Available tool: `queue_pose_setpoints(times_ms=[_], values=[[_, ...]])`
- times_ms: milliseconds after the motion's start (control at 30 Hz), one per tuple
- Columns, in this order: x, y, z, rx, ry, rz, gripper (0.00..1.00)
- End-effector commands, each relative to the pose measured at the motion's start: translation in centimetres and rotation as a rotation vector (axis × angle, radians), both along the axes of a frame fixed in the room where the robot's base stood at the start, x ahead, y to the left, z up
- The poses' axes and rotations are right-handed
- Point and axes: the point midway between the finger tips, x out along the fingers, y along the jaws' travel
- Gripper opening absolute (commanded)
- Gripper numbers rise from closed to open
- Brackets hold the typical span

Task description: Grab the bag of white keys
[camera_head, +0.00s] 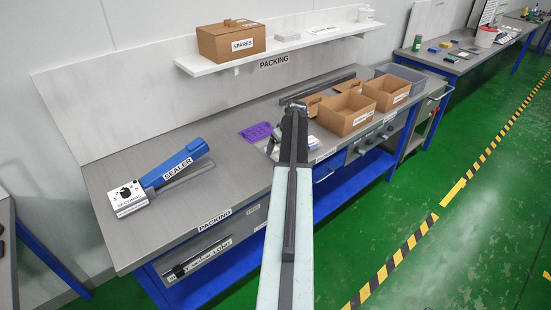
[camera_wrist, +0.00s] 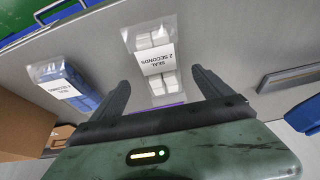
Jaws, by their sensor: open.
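The bag of white keys (camera_wrist: 155,58) is a clear bag with white pieces and a white label reading "SEAL 2 SECONDS". It lies on the grey bench in the wrist view, ahead of and partly between my open fingers. My gripper (camera_wrist: 160,78) is open and empty, with one finger to each side of the bag's near part. I cannot tell how high it is above the bag. In the head view my arm reaches over the packing bench (camera_head: 235,185), and my gripper (camera_head: 294,106) largely hides the bags there.
A bag of blue pieces (camera_wrist: 65,85) lies left of the white one. A purple tray (camera_head: 257,131) is close by. Cardboard boxes (camera_head: 345,112) stand to the right. The blue-handled sealer (camera_head: 172,170) stands to the left, with bare bench around it. A shelf (camera_head: 280,48) hangs behind.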

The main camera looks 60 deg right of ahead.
Motion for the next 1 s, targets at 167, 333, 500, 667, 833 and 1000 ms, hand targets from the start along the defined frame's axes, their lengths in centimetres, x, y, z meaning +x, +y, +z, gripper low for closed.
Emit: queue_pose_setpoints(times_ms=[167, 333, 500, 667, 833, 1000], values=[[1.2, -0.3, -3.0, 0.0, 0.0, 0.001, 0.89], [2.0, -0.6, -4.8, 0.0, 0.001, 0.001, 0.89], [2.1, -0.6, -4.4, 0.0, 0.0, 0.001, 0.89], [2.1, -0.5, -4.4, 0.001, 0.0, 0.001, 0.56], [2.1, -0.5, -4.4, 0.0, 0.0, 0.002, 0.14], [2.1, -0.5, -4.4, 0.0, 0.0, 0.002, 0.14]])
